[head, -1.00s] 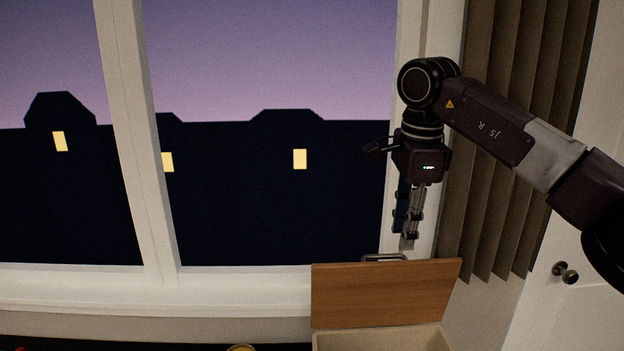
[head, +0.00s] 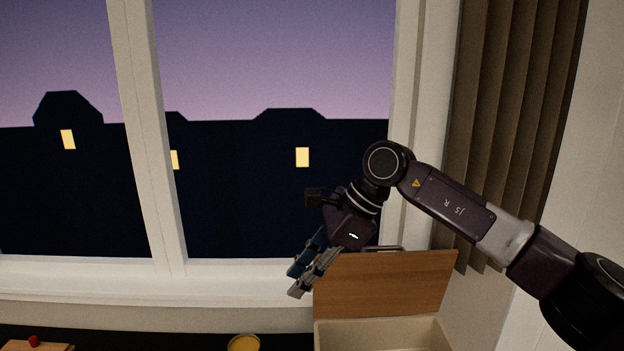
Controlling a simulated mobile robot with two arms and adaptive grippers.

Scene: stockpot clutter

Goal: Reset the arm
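My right arm comes in from the right in the head view. My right gripper (head: 294,282) hangs in front of the window, tilted down and to the left, just left of the raised wooden lid. Its two fingers look close together from this side, and I cannot tell whether they are open or shut. I see nothing held between them. My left gripper is not in view.
A box (head: 380,335) with its wooden lid (head: 385,285) raised stands below the gripper. A yellow round item (head: 244,343) and a wooden board (head: 45,347) with a red item (head: 34,341) are on the dark counter. The window (head: 270,200) is behind.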

